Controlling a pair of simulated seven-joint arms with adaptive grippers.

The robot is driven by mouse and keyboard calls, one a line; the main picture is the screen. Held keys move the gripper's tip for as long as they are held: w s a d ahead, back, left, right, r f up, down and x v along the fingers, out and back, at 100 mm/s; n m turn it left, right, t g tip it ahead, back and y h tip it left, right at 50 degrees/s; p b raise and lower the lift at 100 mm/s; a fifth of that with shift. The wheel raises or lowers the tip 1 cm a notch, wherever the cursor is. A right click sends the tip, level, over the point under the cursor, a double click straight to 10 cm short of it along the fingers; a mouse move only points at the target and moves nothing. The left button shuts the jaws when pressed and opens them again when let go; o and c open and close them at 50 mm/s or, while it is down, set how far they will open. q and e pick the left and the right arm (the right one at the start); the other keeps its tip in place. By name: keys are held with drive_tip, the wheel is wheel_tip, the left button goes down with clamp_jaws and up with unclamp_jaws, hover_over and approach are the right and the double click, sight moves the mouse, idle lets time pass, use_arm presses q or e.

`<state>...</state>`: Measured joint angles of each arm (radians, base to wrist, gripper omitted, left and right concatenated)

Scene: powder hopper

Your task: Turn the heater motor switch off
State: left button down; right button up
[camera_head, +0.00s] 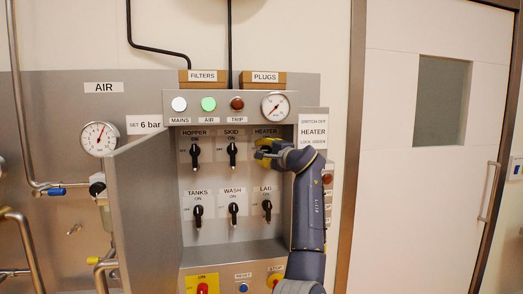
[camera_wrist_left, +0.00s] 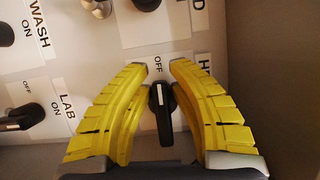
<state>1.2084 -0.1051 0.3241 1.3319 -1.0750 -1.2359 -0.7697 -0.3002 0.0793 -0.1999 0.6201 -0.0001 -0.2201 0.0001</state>
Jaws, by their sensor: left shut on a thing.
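The heater switch is a black rotary knob (camera_wrist_left: 163,115) on the grey panel, at the top right of the switch group. Its own label HEATER (camera_head: 266,132) shows just above my gripper in the head view, where the knob is hidden. In the left wrist view its handle points to the OFF label, while the LAB knob (camera_wrist_left: 18,120) points to ON. My left gripper (camera_head: 262,150) is shut on the heater knob, with its yellow fingers (camera_wrist_left: 160,70) on either side. My right gripper is not in view.
Other black knobs surround it: SKID (camera_head: 232,152) to the left and the lower-row knob (camera_head: 267,209) below. An open cabinet door (camera_head: 145,205) stands out at the left.

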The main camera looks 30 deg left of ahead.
use_arm(q)
drive_tip(key=shift+w+d+f+n, duration=0.15)
drive_tip(key=shift+n, duration=0.15)
idle(0.4)
drive_tip(key=c, duration=1.4)
unclamp_jaws()
drive_tip(key=shift+w+d, duration=0.1)
drive_tip(key=shift+o, duration=0.2)
drive_tip(key=v, duration=1.2)
